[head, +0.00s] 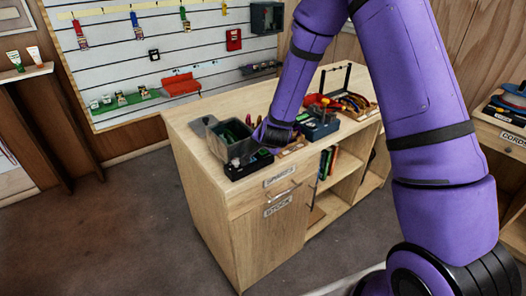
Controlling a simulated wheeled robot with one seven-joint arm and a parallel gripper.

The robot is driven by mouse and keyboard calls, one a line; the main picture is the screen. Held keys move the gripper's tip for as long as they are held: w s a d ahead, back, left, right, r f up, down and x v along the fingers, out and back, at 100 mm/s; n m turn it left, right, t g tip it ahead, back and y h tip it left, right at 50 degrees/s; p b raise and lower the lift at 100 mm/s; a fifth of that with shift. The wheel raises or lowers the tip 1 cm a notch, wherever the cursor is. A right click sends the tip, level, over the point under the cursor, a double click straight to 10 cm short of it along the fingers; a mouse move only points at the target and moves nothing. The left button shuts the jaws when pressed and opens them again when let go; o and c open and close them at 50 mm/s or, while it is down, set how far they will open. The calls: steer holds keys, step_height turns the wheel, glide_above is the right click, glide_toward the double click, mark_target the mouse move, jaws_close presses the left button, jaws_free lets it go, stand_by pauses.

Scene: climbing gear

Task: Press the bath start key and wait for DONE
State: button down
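The bath appears to be the grey open-topped box (230,141) at the near left of the wooden counter, with its lid tilted up on its left side. Something green shows inside it. A low black unit (236,172) sits at its front. A small pale spot shows on the unit near my gripper, but I cannot make out a start key or any DONE text. My gripper (262,147) points down at the right side of the bath and black unit. Its fingers are too small and dark to tell whether they are open or touching anything.
Right of my gripper on the counter (190,123) are a blue-grey toolbox (320,130) and a tray of tools (353,105). A slatted wall board with hanging gear stands behind. Open floor (120,225) lies at the left.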

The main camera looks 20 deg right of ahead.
mark_target(265, 151)
steer(key=shift+f, duration=0.4)
stand_by(0.4)
steer(key=shift+r, duration=0.85)
steer(key=shift+r, duration=2.5)
